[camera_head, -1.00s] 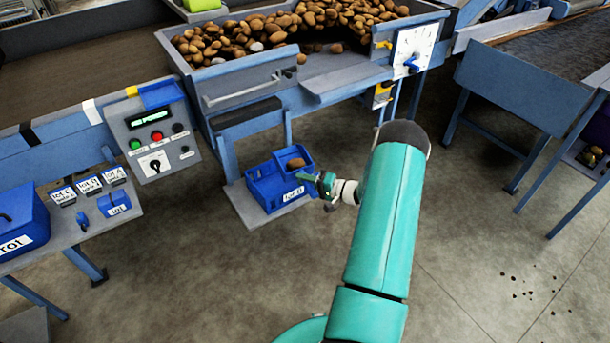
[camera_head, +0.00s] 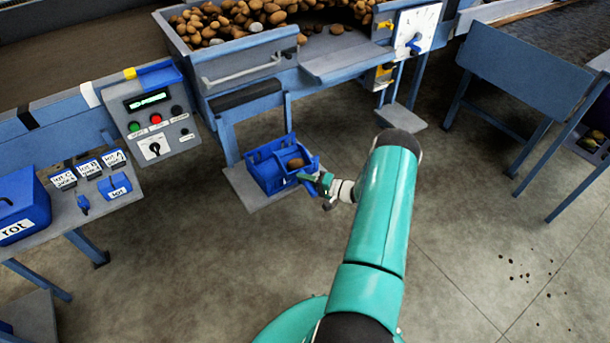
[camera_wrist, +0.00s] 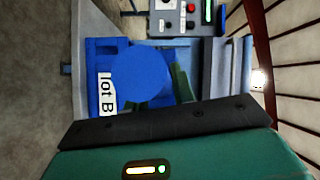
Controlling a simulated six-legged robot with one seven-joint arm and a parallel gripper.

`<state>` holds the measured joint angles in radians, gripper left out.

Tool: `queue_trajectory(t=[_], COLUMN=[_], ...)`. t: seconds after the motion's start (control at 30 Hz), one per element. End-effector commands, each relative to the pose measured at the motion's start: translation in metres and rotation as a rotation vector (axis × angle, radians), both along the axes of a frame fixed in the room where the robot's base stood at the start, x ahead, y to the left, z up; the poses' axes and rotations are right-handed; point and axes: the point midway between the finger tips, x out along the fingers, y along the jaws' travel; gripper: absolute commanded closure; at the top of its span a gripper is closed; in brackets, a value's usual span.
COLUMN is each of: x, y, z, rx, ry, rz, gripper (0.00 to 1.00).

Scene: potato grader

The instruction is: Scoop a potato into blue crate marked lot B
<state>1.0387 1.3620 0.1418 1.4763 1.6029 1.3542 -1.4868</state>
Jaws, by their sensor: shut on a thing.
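The blue crate (camera_head: 262,174) stands low on a platform under the hopper in the head view. Its white "lot B" label (camera_wrist: 106,94) shows in the wrist view. My gripper (camera_head: 323,186) is shut on the handle of a blue scoop (camera_head: 307,174) at the crate's right front side. One brown potato (camera_head: 295,163) appears to lie in the scoop's bowl, at or over the crate's right edge. I cannot tell whether scoop and crate touch. In the wrist view a round blue part (camera_wrist: 140,75), apparently of the scoop, covers much of the crate, and no potato shows.
A hopper (camera_head: 250,52) full of potatoes is above and behind the crate. A control box (camera_head: 152,125) stands to the left. A side table (camera_head: 100,205) carries labelled blocks and a blue "rot" box (camera_head: 18,207). The floor at right is open, with scattered bits.

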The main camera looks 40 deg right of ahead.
Motion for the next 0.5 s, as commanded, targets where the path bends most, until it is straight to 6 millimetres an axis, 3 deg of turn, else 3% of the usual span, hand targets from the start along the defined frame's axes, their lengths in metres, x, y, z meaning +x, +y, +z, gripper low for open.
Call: queue_trajectory(t=[0.5], x=[0.001], y=[0.0], z=[-0.043], rx=[0.001], ry=[-0.002], rz=[-0.001], gripper=[1.0])
